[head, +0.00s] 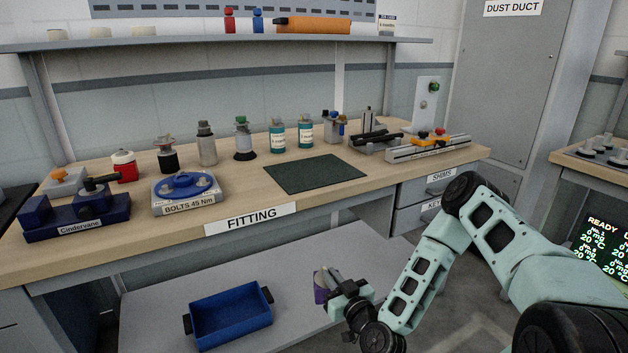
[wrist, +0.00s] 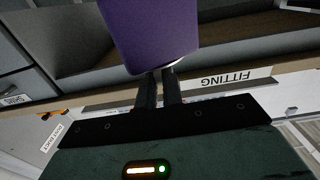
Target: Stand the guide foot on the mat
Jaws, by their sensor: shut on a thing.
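The dark green mat (head: 313,174) lies flat and bare on the wooden bench. My gripper (head: 330,284) is in front of the bench, below its top and over the grey lower shelf. It is shut on a purple piece (head: 320,291), which shows large above the fingers in the wrist view (wrist: 150,32). The fingers (wrist: 159,85) hold it near one end. The purple piece is clear of the mat. I cannot tell for sure from its shape that it is the guide foot; part of it is hidden by the gripper or cut off by the frame.
Behind the mat stand several bottles (head: 278,136) and fittings. A metal rail fixture (head: 428,148) is to its right, and a blue disc on a box (head: 185,190) to its left. A blue tray (head: 230,318) lies on the lower shelf (head: 150,300). The bench's front edge carries a FITTING label (head: 250,219).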

